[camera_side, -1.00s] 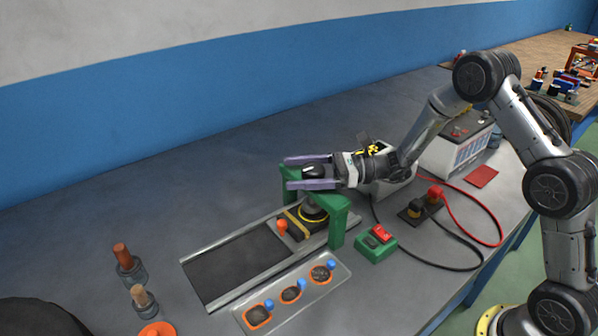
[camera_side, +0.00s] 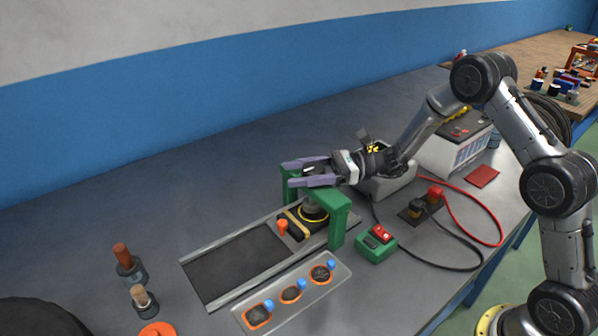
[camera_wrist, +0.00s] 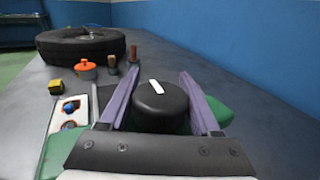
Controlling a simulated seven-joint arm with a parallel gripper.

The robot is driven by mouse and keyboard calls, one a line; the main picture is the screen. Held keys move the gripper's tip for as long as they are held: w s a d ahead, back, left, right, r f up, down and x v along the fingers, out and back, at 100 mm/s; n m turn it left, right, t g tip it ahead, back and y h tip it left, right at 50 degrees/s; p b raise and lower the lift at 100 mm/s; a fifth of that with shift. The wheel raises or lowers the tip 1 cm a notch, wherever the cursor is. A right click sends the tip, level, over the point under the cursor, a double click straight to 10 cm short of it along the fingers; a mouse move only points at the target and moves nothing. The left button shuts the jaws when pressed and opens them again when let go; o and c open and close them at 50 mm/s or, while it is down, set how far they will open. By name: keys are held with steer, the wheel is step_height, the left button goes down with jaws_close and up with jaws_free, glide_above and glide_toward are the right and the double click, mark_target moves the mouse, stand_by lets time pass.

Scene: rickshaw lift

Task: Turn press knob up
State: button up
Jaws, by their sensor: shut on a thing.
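The press knob (camera_wrist: 162,108) is a black round knob with a white pointer mark on its top, seen between my fingers in the wrist view. It sits on top of the green press frame (camera_side: 337,222). My gripper (camera_side: 290,174) has two purple fingers that lie level, one on each side of the knob, and they are shut on it. In the wrist view my gripper (camera_wrist: 158,75) reaches past the knob on both sides. The side view shows the knob only partly, between the fingers. Under the frame is a black block with a yellow ring (camera_side: 313,217).
A conveyor-like dark track (camera_side: 235,262) runs left from the press. A grey tray (camera_side: 340,271) with orange-rimmed parts lies in front. A green switch box (camera_side: 376,244) with a red button stands right, near red and black cables. A battery (camera_side: 455,146) stands behind. The bench's back left is clear.

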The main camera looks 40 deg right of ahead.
steer(key=shift+s+n+g+y, duration=0.1)
steer(key=shift+s+n+g, duration=0.3)
steer(key=shift+n+g, duration=1.55)
steer(key=shift+s+n+g+y, duration=0.1)
steer(key=shift+s+n+g, duration=0.3)
steer(key=shift+n+g, duration=1.6)
steer(key=shift+s+n+g+y, duration=0.1)
steer(key=shift+s+n+g, duration=0.5)
steer(key=shift+g, duration=2.55)
steer(key=shift+w+n, duration=0.15)
steer(key=shift+n, duration=0.1)
steer(key=o, duration=1.4)
steer(key=shift+c, duration=0.2)
